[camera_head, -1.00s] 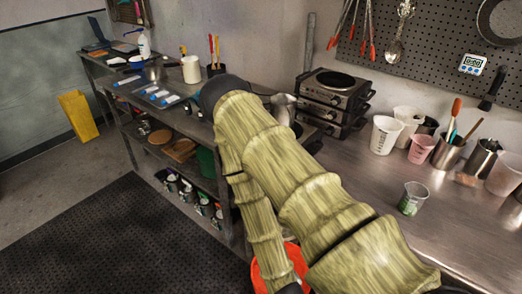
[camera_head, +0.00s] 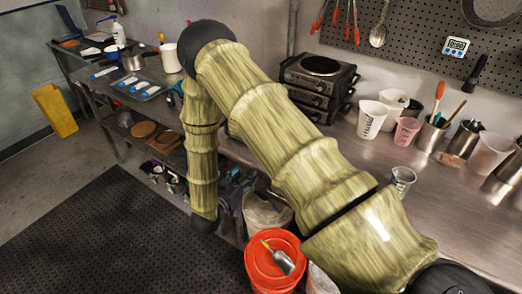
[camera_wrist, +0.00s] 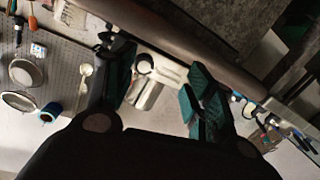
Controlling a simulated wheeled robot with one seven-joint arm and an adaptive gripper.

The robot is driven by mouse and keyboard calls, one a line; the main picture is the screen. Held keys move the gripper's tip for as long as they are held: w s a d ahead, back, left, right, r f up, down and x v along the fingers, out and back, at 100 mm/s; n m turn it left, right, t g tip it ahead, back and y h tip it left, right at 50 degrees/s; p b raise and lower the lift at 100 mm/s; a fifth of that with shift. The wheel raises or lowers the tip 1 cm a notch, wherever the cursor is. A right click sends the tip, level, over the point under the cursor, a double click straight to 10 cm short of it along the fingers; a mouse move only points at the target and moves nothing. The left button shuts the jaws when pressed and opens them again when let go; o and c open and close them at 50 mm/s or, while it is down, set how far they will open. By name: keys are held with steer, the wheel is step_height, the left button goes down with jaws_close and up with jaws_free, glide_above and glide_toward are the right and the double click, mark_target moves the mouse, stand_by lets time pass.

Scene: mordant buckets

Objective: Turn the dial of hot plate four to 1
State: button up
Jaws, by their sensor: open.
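A stack of dark hot plates (camera_head: 318,88) with metal front panels stands on the steel counter at the back, right of my arm in the head view. The top one has a round black burner. Small dark knobs show on the fronts, but their numbers and settings are too small to read. I cannot tell which plate is number four. My gripper (camera_wrist: 158,80) shows in the wrist view with its teal-padded fingers apart. A shiny metal cylinder (camera_wrist: 150,90) shows beyond the gap. The gripper itself does not show in the head view.
White and pink cups (camera_head: 406,131) and metal tool holders stand on the counter (camera_head: 350,155) right of the stack. A pegboard (camera_head: 415,45) with hanging utensils is behind. A red-orange bucket (camera_head: 262,270) stands below my arm. Trays (camera_head: 140,88) lie on the left table.

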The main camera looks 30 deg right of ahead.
steer(key=w+d+r+p, duration=0.1)
steer(key=d, duration=0.2)
steer(key=w+d+r+m+g+h+p, duration=0.1)
steer(key=d, duration=0.2)
steer(key=w+d+r+h+p, duration=0.1)
steer(key=w+d+p, duration=0.1)
steer(key=shift+d+r, duration=0.2)
steer(key=shift+d, duration=0.2)
steer(key=shift+w+d+f, duration=0.15)
steer(key=shift+w+d, duration=0.1)
steer(key=shift+d, duration=0.45)
steer(key=shift+m, duration=0.3)
steer(key=c, duration=1)
